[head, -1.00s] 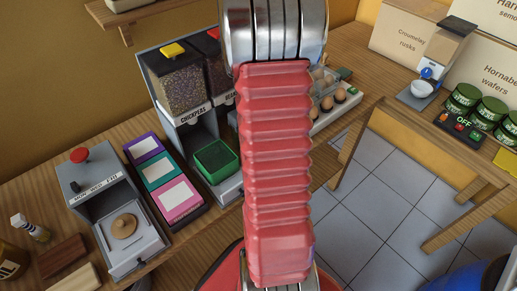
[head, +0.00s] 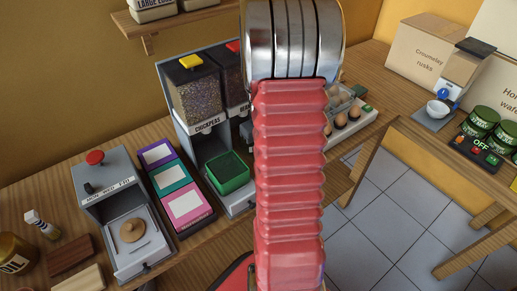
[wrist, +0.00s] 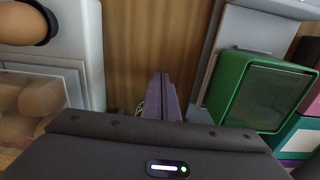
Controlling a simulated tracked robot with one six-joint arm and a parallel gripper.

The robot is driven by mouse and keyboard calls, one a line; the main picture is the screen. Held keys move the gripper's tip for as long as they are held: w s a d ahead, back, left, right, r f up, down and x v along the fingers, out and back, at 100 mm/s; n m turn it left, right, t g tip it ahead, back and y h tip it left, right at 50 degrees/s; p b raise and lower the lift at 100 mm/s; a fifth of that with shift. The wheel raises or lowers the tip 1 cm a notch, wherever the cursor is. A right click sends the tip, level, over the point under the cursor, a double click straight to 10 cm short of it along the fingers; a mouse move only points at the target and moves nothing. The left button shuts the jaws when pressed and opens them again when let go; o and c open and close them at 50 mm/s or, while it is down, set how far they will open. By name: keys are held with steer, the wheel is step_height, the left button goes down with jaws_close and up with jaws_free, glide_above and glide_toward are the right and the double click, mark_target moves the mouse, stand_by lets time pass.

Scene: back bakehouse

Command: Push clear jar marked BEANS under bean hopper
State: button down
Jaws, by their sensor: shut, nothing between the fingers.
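The bean hopper (head: 234,84) has a red lid and dark contents. It stands right of the chickpea hopper in the head view, partly hidden by my arm. I cannot make out the clear jar marked BEANS in either view. A small speckled patch (wrist: 139,108) shows just left of my fingers in the wrist view; I cannot tell what it is. My gripper (wrist: 160,80) is shut and empty, its dark fingers over the wooden counter between the egg tray and the grey dispenser base. My arm hides the gripper in the head view.
A green bin (head: 228,173) sits under the chickpea hopper (head: 194,92); it also shows right of my fingers in the wrist view (wrist: 225,85). The egg tray (head: 350,132) stands on the other side. Bare wood (wrist: 150,40) lies beyond my fingertips.

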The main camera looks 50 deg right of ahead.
step_height(320, 180, up, 10)
steer(key=s, duration=0.1)
stand_by(0.4)
steer(key=shift+a+r, duration=0.1)
steer(key=shift+a, duration=0.1)
steer(key=w+a+r+n+t+h, duration=0.1)
steer(key=a+r, duration=0.4)
steer(key=a, duration=0.4)
steer(key=a+r+t, duration=0.1)
steer(key=a+r, duration=0.3)
steer(key=a, duration=0.4)
steer(key=s+a+r+t, duration=0.1)
steer(key=s+a+r, duration=0.1)
steer(key=a, duration=0.6)
steer(key=s+a+r+n+t+y, duration=0.1)
steer(key=s+a+r+t, duration=0.1)
steer(key=s+a, duration=0.3)
steer(key=a, duration=0.2)
steer(key=shift+a+t, duration=0.3)
steer(key=shift+a, duration=0.1)
